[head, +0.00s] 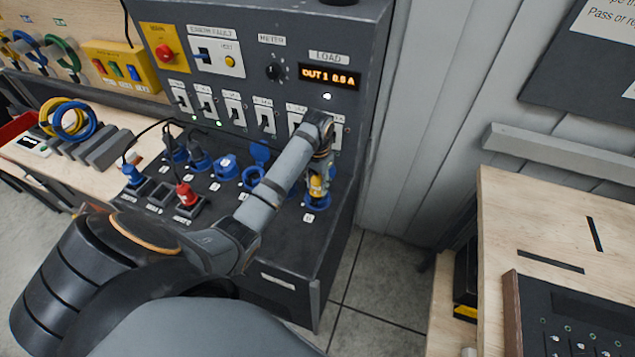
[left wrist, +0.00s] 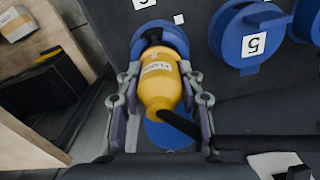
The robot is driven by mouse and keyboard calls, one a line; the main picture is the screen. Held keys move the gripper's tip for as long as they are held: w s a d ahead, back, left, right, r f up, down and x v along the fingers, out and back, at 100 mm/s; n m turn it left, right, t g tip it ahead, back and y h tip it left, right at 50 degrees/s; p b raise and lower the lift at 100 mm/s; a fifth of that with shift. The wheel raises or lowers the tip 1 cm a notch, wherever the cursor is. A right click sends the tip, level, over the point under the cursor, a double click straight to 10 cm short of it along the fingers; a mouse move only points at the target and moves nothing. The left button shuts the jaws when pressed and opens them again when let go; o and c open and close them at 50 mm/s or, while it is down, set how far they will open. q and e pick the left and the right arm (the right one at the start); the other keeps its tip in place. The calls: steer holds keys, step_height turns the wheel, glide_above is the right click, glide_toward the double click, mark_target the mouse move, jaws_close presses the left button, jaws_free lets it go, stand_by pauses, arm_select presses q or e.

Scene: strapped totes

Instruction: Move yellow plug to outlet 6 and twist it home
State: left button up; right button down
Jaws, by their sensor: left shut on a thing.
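The yellow plug (left wrist: 160,92) is held between the two fingers of my left gripper (left wrist: 160,76) in the left wrist view. Its dark front end meets the blue ring of an outlet (left wrist: 168,35); how deep it sits and how far it is turned I cannot tell. In the head view the plug (head: 316,187) stands over the rightmost blue outlet (head: 317,204) on the sloped panel, with my left gripper (head: 320,166) around it. A dark cable runs from the plug's rear to the right in the wrist view. My right gripper is not in view.
Outlet 5 (left wrist: 243,42) has its blue lid shut, beside the held plug. Other blue outlets, a red plug (head: 186,194) and a blue plug (head: 132,174) stand left on the panel. Switches and a lit display (head: 330,77) reading "OUT 1 0.8 A" are behind. A wooden bench (head: 540,220) is at right.

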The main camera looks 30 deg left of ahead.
arm_select(q)
steer(key=shift+f, duration=0.35)
steer(key=shift+r+m+p, duration=0.1)
steer(key=shift+m+p, duration=1.15)
steer(key=shift+m, duration=0.05)
steer(key=shift+m+p, duration=1.1)
steer(key=shift+m, duration=0.4)
